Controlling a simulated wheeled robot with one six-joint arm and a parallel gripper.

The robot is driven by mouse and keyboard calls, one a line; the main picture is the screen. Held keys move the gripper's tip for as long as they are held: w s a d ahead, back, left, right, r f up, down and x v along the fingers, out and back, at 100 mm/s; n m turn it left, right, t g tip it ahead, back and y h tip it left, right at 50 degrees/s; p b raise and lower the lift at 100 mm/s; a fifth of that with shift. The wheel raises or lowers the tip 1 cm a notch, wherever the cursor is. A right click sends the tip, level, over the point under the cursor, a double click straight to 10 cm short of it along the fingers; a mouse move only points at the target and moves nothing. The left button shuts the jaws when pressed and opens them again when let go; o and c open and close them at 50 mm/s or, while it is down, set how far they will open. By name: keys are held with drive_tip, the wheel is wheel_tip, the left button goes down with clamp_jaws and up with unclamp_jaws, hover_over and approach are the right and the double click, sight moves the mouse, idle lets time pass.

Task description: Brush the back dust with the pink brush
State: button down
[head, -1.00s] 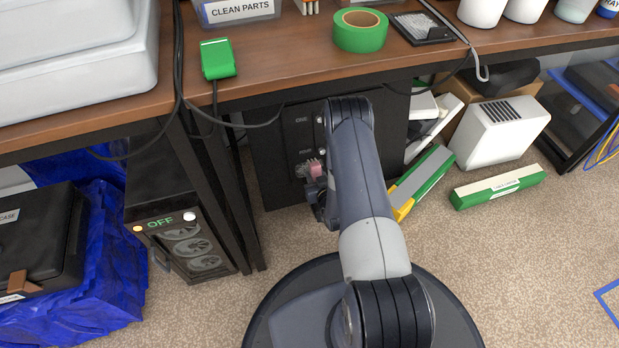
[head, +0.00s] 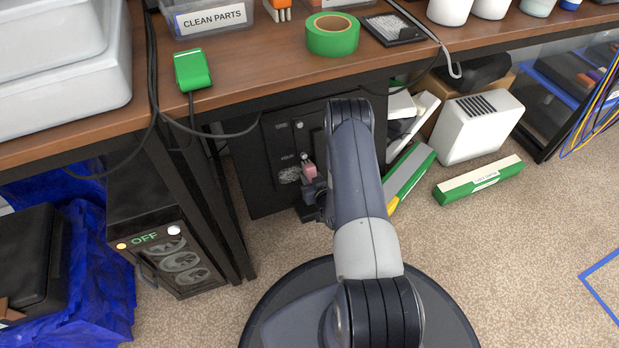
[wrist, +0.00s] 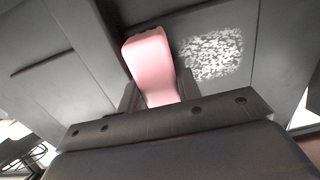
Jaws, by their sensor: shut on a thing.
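The pink brush (head: 309,171) is held in my gripper (head: 314,188), in front of a black panel (head: 262,190) under the bench. In the wrist view the pink brush (wrist: 151,62) sticks up between the jaws of my gripper (wrist: 160,98). A speckled whitish dust patch (wrist: 212,53) lies on the dark panel to the right of the brush. In the head view the dust patch (head: 289,175) shows just left of the brush. I cannot tell whether the brush touches the panel.
The wooden bench (head: 250,75) overhangs the panel, with a dark leg (head: 222,190) to its left. A black PC case (head: 178,255) marked OFF stands at left. A white box (head: 478,125) and a green-and-white box (head: 478,181) lie at right.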

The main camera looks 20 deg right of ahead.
sight(298, 170)
drive_tip(key=shift+a, duration=1.55)
drive_tip(key=shift+w+a, duration=0.15)
drive_tip(key=shift+a, duration=1.95)
drive_tip(key=shift+a+r, duration=0.15)
drive_tip(key=shift+a, duration=1.65)
drive_tip(key=shift+r+p, duration=0.3)
drive_tip(key=shift+r, duration=0.3)
drive_tip(key=shift+d+f+b, duration=0.15)
drive_tip(key=shift+d+b, duration=0.15)
drive_tip(key=shift+d, duration=0.75)
drive_tip(key=shift+w+d, duration=0.15)
drive_tip(key=shift+d, duration=2.8)
drive_tip(key=shift+d, duration=1.8)
